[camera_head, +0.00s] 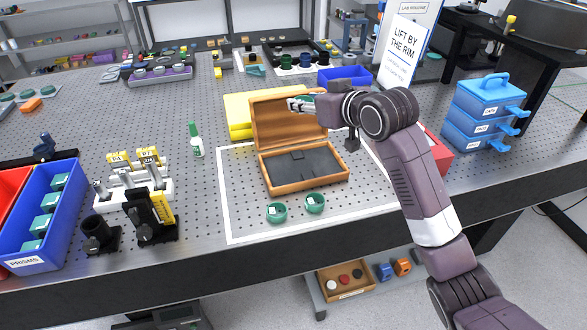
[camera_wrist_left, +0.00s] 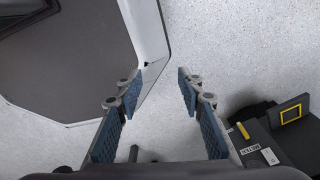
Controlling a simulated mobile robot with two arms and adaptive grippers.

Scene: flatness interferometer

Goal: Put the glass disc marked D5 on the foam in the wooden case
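The wooden case (camera_head: 314,185) stands open inside the white outline on the perforated table, its lid tilted up at the back. The dark grey foam (camera_head: 320,172) lines its base, and no disc shows on it. Two green round pieces with pale labels, one on the left (camera_head: 277,213) and one on the right (camera_head: 315,204), sit in front of the case; I cannot read a D5 mark. My right gripper (camera_head: 298,104) is in front of the lid's upper part; its fingers are too small to judge. My left gripper (camera_wrist_left: 160,88) is open and empty above the floor in the left wrist view.
A yellow block (camera_head: 238,112) lies behind the case. A green-capped bottle (camera_head: 196,141) and a white rack (camera_head: 140,195) stand left. Free table surrounds the two green pieces.

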